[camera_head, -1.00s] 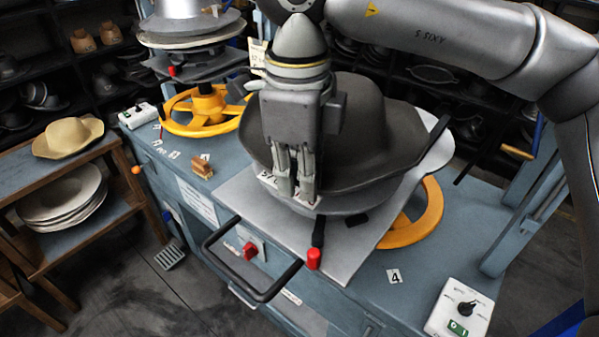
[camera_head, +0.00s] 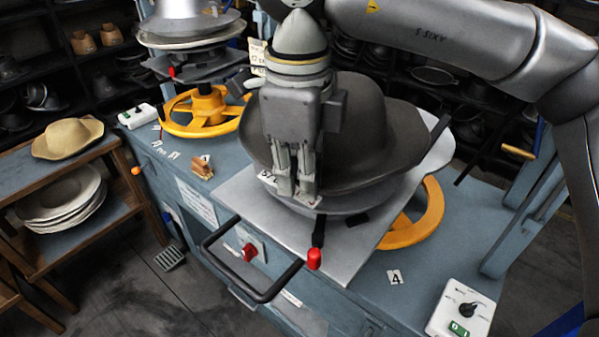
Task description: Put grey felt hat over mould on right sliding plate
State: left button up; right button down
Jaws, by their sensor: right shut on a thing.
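The grey felt hat (camera_head: 372,135) sits crown up over the round metal base on the right sliding plate (camera_head: 245,196). The mould itself is hidden under the hat. My right gripper (camera_head: 296,192) points down at the near side of the hat, its fingers shut on the brim at the front left. The brim looks level and close to the metal base; whether it touches all round I cannot tell. My left gripper is not in view.
A yellow handwheel (camera_head: 418,215) shows beneath the plate, another (camera_head: 201,112) at the left press. A black handle (camera_head: 252,270) juts from the front. A control box (camera_head: 461,310) stands at the right. A tan hat (camera_head: 67,138) lies on the wooden shelf.

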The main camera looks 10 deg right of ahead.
jog(key=shift+f, duration=0.2)
jog(key=c, duration=1.5)
grip_release()
jog(key=shift+o, duration=0.2)
notch_tip(320, 180, up, 12)
jog(key=shift+s, duration=0.15)
jog(key=shift+a, duration=0.1)
